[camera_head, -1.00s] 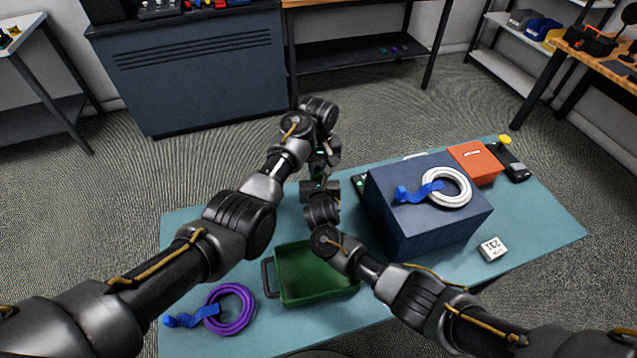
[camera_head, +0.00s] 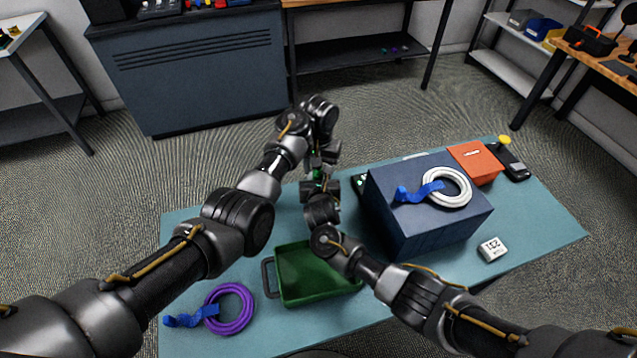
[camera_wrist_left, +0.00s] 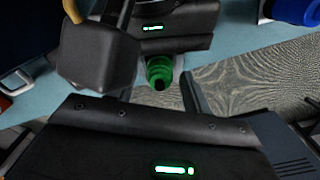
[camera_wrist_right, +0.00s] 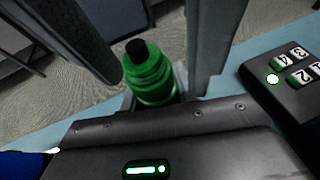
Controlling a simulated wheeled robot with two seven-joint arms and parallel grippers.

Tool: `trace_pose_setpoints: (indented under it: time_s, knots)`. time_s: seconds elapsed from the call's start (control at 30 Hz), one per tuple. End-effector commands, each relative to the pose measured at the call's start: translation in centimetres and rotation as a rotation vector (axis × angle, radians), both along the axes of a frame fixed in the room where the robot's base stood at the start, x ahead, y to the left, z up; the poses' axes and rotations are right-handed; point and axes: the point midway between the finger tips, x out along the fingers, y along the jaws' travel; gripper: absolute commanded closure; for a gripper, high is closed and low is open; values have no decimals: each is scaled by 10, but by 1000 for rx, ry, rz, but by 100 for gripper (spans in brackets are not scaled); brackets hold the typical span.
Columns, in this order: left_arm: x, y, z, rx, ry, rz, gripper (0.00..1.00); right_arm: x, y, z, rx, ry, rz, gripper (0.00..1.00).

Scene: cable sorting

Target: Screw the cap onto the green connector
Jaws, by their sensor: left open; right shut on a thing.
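The green connector (camera_wrist_right: 152,75) stands upright in my right gripper (camera_head: 318,186), with a dark tip and ringed green sides in the right wrist view. In the left wrist view its round green end (camera_wrist_left: 160,72) shows a dark centre. My right gripper is shut on it. My left gripper (camera_head: 320,160) is open, close above the right one, with its jaws about the green piece. I cannot tell whether they touch it. I cannot tell the cap apart from the connector; the jaws hide part of the join.
A dark blue box (camera_head: 415,228) with a white cable coil (camera_head: 463,196) stands right of the grippers. A green tray (camera_head: 283,290) and a purple coil (camera_head: 242,325) lie in front. A numbered black device (camera_wrist_right: 285,88) is close beside the right gripper. The far right tabletop has free room.

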Motion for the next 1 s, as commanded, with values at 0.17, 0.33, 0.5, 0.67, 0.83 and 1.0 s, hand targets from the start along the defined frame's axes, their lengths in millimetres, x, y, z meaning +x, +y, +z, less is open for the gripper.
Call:
trace_pose_setpoints:
  time_s: [0.17, 0.33, 0.5, 0.67, 0.83, 1.0]
  knots:
    - [0, -1, 20, -2, -3, 0, 51, 0, 0, 0, 0, 1, 0, 100]
    - [0, -1, 39, -1, -1, 1, 51, 0, 0, 0, 0, 1, 0, 100]
    - [0, 0, 44, -1, 0, 0, 51, 0, 0, 0, 0, 0, 0, 100]
    - [0, 0, 44, 0, 0, 0, 51, 0, 0, 0, 0, 0, 0, 100]
    - [3, -2, 53, 13, -22, 28, 55, 0, 0, 0, 0, 0, 0, 100]
    - [5, -2, 71, 17, -33, 275, 55, 0, 0, 0, 0, 0, 0, 100]
